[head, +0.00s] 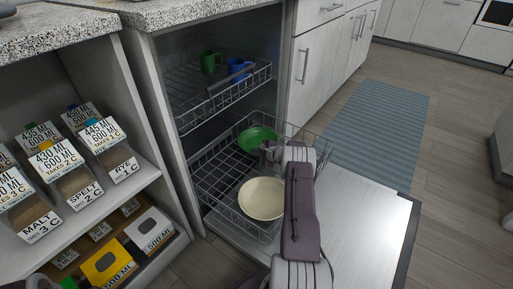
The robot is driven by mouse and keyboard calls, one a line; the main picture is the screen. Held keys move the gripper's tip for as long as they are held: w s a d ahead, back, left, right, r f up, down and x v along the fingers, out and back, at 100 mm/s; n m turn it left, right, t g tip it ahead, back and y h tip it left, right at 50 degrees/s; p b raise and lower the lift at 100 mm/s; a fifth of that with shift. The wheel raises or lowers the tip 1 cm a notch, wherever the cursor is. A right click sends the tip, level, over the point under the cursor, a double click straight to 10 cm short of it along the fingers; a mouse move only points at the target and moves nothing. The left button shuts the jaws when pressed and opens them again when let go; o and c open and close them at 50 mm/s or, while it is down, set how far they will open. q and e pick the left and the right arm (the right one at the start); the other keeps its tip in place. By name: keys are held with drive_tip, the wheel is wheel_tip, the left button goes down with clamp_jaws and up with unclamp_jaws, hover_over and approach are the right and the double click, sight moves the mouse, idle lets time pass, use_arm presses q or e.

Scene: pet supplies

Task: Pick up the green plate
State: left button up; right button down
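The green plate (256,136) is in the lower rack of an open dishwasher, towards the rack's back. My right arm reaches in from the bottom of the head view. My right gripper (268,152) is at the plate's near right edge and covers a small part of it. The fingers are small and partly hidden by my own arm, so I cannot tell whether they are shut or touch the plate. My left gripper is not in view.
A cream bowl (262,198) is in the front of the lower rack (209,177), close to my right arm. The upper rack (215,103) holds a green mug (209,62) and a blue mug (238,69). The open door (368,226) extends right. Shelves with labelled containers (105,145) stand left.

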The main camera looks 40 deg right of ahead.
wheel_tip(320, 180, up, 5)
drive_tip(key=p, duration=0.4)
drive_tip(key=shift+d+r, duration=0.1)
drive_tip(key=shift+r, duration=0.1)
drive_tip(key=s+d+r+p, duration=0.5)
drive_tip(key=s+d+p, duration=0.1)
drive_tip(key=s, duration=0.3)
drive_tip(key=shift+s+r, duration=0.3)
drive_tip(key=shift+s, duration=0.1)
